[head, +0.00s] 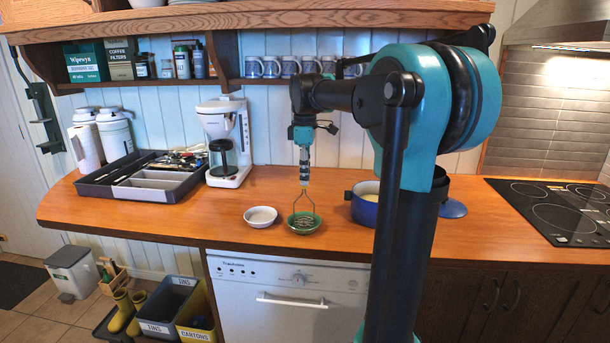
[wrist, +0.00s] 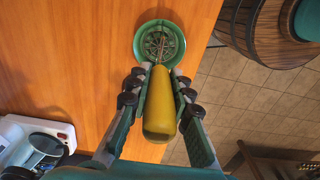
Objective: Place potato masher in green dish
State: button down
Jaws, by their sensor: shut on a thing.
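My gripper (head: 303,153) is shut on the handle of the potato masher (head: 304,200) and holds it upright, head down. In the wrist view, my gripper's fingers (wrist: 157,88) sit on both sides of the masher's yellow handle (wrist: 160,108). The small round green dish (head: 295,229) stands on the wooden counter directly below. The masher's wire head appears within the rim of the green dish, which also shows in the wrist view (wrist: 138,44). I cannot tell whether the head touches the dish's bottom.
A white bowl (head: 260,216) stands just left of the dish. A blue pot (head: 364,213) is close on the right, partly behind my arm. A coffee maker (head: 225,140) and a dark utensil tray (head: 98,188) stand further left. The counter's front edge is near the dish.

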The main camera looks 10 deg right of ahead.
jog(key=shift+f, duration=0.4)
jog(key=c, duration=1.4)
grip_release()
jog(key=shift+o, duration=0.2)
jog(key=shift+r, duration=0.1)
notch_tip(320, 180, up, 13)
jog(key=shift+f, duration=0.15)
